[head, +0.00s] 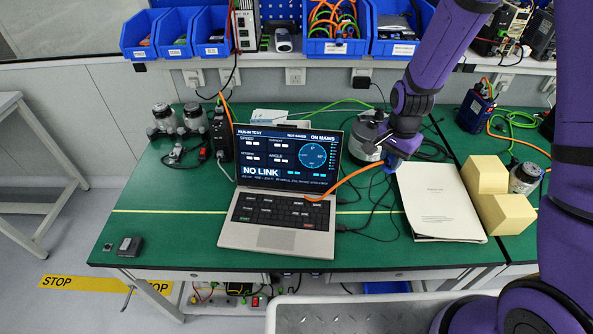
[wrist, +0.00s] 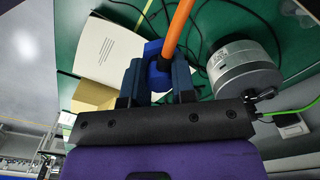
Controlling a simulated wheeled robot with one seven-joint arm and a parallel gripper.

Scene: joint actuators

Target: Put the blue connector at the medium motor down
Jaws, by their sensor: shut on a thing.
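My gripper (wrist: 157,78) is shut on the blue connector (wrist: 153,50), which has a thick orange cable (wrist: 178,25) running from it. In the head view, my gripper (head: 391,163) is above the green table, right of the laptop, and the connector is mostly hidden by the fingers. A grey cylindrical motor (head: 366,138) stands just behind and left of my gripper; it also shows in the wrist view (wrist: 243,72), right of the fingers and apart from the connector. I cannot tell whether the connector touches the table.
An open laptop (head: 278,238) reading "NO LINK" is left of my gripper. A white booklet (head: 440,203) and yellow blocks (head: 485,175) lie to the right. Black cables cross the table around the motor. Two smaller motors (head: 163,118) stand at the far left. The front left table is mostly clear.

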